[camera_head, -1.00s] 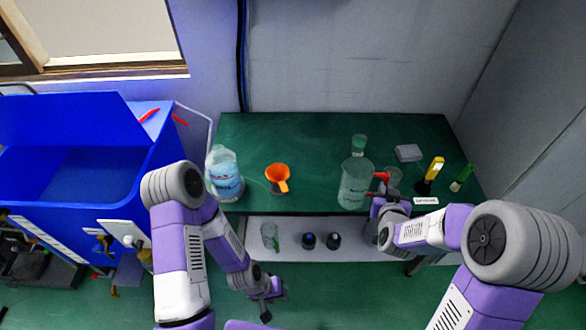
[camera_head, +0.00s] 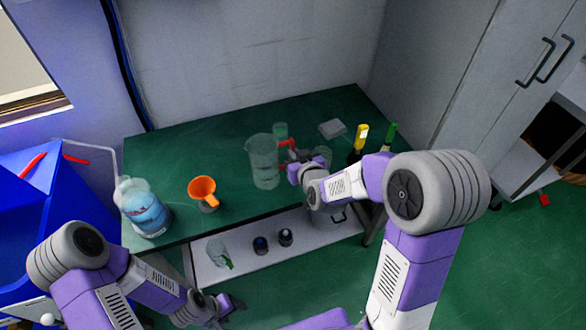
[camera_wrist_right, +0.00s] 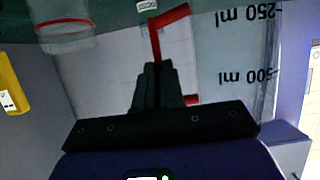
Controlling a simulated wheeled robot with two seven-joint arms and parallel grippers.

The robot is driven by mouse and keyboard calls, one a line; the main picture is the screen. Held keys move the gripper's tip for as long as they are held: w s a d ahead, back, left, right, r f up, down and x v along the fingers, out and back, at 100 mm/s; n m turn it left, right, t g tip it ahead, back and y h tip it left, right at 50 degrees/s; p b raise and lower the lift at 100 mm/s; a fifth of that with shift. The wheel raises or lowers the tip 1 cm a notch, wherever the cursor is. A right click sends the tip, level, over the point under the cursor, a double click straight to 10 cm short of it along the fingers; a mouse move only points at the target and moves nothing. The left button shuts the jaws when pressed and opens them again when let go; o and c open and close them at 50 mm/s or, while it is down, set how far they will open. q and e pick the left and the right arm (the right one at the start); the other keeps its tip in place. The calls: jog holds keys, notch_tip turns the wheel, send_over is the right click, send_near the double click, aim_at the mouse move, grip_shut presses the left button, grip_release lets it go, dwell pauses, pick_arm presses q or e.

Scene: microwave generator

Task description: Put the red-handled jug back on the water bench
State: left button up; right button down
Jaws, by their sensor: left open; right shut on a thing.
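The clear jug (camera_head: 262,165) with a red handle (camera_head: 287,143) is upright at the green bench (camera_head: 228,152), right of its middle. I cannot tell whether its base touches the top. My right gripper (camera_head: 296,168) is shut on the red handle from the jug's right side. In the right wrist view the handle (camera_wrist_right: 155,40) runs into the closed fingers (camera_wrist_right: 157,75), and the jug wall (camera_wrist_right: 232,55) shows volume marks. My left gripper (camera_head: 226,303) is open and empty, low in front of the bench.
Small glassware (camera_head: 280,131), a grey block (camera_head: 332,128) and yellow (camera_head: 361,138) and green (camera_head: 389,136) handled items stand near the jug. Dark-capped items (camera_head: 261,245) sit on the shelf below.

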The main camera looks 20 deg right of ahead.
notch_tip(320, 180, down, 4)
jog(key=shift+r+b, duration=0.25)
jog(key=shift+b, duration=0.45)
jog(key=shift+f, duration=0.1)
jog(key=shift+f, duration=0.15)
jog(key=c, duration=1.3)
grip_release()
jog(key=shift+o, duration=0.2)
